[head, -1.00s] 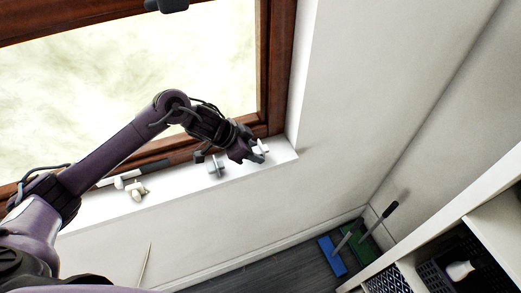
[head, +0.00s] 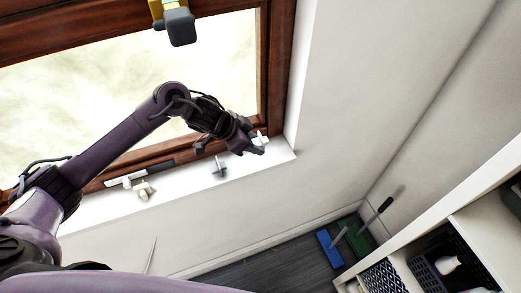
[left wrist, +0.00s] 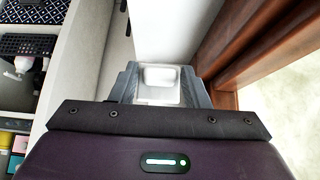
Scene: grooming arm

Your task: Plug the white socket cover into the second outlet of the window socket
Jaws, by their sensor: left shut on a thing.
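My left gripper (head: 252,147) is at the right end of the white window sill, close to the window frame. It is shut on a small white piece, which looks like the socket cover (left wrist: 160,77); the cover also shows at the fingertips in the head view (head: 262,138). In the left wrist view, the cover sits between the two grey fingers. A narrow white and dark strip (head: 126,181) lies along the sill at left; I cannot tell whether it is the window socket. My right gripper is not in view.
A pale knobbed object (head: 144,190) and a grey upright piece (head: 219,167) stand on the sill (head: 190,188). A grey and yellow object (head: 178,26) hangs at the top. Blue (head: 330,252) and green (head: 358,236) long-handled tools stand on the floor beside a white shelf (head: 440,215).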

